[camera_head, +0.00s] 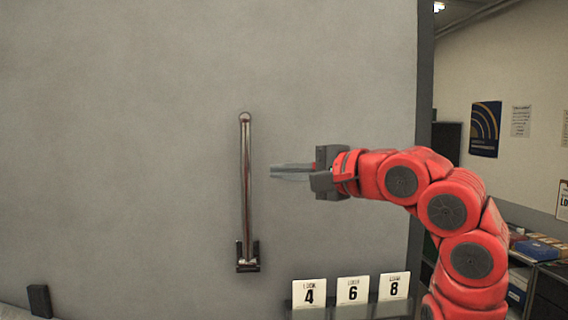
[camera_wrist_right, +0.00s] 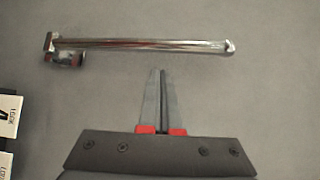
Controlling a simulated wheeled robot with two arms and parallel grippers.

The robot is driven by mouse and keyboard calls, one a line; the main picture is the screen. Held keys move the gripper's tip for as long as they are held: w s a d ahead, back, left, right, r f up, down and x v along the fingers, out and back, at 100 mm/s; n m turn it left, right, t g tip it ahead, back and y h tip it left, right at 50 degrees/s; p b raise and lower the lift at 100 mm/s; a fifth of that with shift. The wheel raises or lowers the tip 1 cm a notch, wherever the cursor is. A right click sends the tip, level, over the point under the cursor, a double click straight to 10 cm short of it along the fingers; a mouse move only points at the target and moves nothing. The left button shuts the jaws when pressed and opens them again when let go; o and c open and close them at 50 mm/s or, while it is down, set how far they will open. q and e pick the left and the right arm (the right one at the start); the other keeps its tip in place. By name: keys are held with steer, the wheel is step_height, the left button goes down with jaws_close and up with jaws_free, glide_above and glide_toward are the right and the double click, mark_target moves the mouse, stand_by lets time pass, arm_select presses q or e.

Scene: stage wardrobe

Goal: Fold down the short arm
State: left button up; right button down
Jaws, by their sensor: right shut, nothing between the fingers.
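The short arm (camera_head: 246,185) is a shiny metal bar on a grey wall panel. It stands upright in the head view, with its dark bracket (camera_head: 247,262) at the lower end and a rounded tip at the top. In the right wrist view the bar (camera_wrist_right: 140,44) lies across the upper part of the picture, its bracket end at the left. My right gripper (camera_head: 272,171) points left at the bar from its right side, with a gap between. Its fingers (camera_wrist_right: 161,72) are shut and empty, short of the bar. My left gripper is not in view.
A small dark block (camera_head: 39,300) is at the lower left. The panel left of the bar is bare. A cluttered shelf (camera_head: 538,262) stands beyond the panel's right edge.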

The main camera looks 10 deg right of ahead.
mark_target(257, 169)
steer(key=p+x, duration=0.1)
steer(key=x, duration=0.1)
steer(key=p+x, duration=0.1)
steer(key=x, duration=0.1)
steer(key=p+x, duration=0.1)
steer(key=x, duration=0.1)
steer(key=shift+w+a+r, duration=0.1)
steer(key=shift+a+r, duration=0.05)
steer(key=shift+r, duration=0.05)
steer(key=shift+w+a+f, duration=0.15)
